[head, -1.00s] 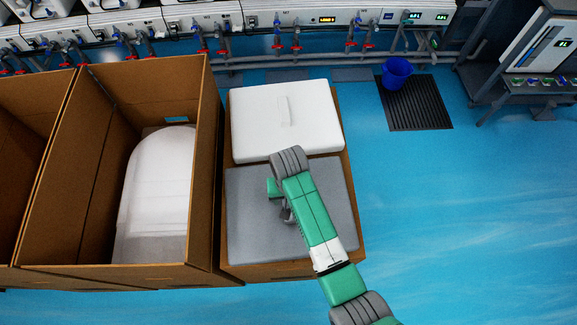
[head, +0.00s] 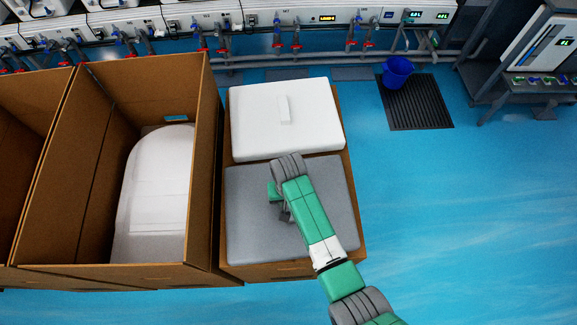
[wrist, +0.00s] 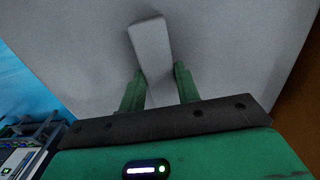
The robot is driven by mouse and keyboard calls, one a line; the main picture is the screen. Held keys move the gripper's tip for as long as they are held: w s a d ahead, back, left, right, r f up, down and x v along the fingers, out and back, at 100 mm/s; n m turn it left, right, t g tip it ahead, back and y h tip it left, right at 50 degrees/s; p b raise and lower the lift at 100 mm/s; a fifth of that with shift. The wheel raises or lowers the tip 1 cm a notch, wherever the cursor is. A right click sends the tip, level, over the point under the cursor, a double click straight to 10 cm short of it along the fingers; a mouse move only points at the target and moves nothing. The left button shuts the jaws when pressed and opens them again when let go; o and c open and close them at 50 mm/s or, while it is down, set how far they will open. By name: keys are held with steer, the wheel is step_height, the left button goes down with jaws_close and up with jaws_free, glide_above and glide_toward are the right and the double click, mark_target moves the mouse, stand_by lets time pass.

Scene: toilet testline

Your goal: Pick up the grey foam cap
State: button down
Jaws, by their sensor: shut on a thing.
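The grey foam cap (head: 242,228) is a flat grey slab at the front of the right cardboard box (head: 290,269). My gripper (head: 279,206) is over its middle, and my arm covers part of the cap in the head view. In the wrist view the cap (wrist: 75,55) fills most of the background, with a raised grip bar (wrist: 150,45) in the middle. My gripper's two green fingers (wrist: 160,82) stand on either side of this bar and are shut on it. Whether the cap is clear of the box is hard to tell.
A white foam cap (head: 265,125) with its own bar lies directly behind the grey one. Left of it stands a tall open cardboard box (head: 85,170) holding a white part (head: 160,185). A blue bucket (head: 397,72) stands on a dark mat (head: 425,105).

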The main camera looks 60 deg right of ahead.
steer(key=shift+r, duration=0.5)
steer(key=r, duration=0.2)
steer(key=p, duration=0.1)
steer(key=shift+s+a+r, duration=0.3)
steer(key=shift+r, duration=0.1)
steer(key=s+a, duration=0.3)
steer(key=s+a+r+p, duration=0.1)
steer(key=s+a, duration=0.2)
steer(key=s, duration=0.1)
steer(key=s+a+p, duration=0.1)
steer(key=s+a, duration=0.3)
steer(key=shift+s+a+r, duration=0.1)
steer(key=shift+s+r, duration=0.05)
step_height(320, 180, up, 30)
steer(key=p, duration=1.9)
steer(key=shift+p, duration=0.35)
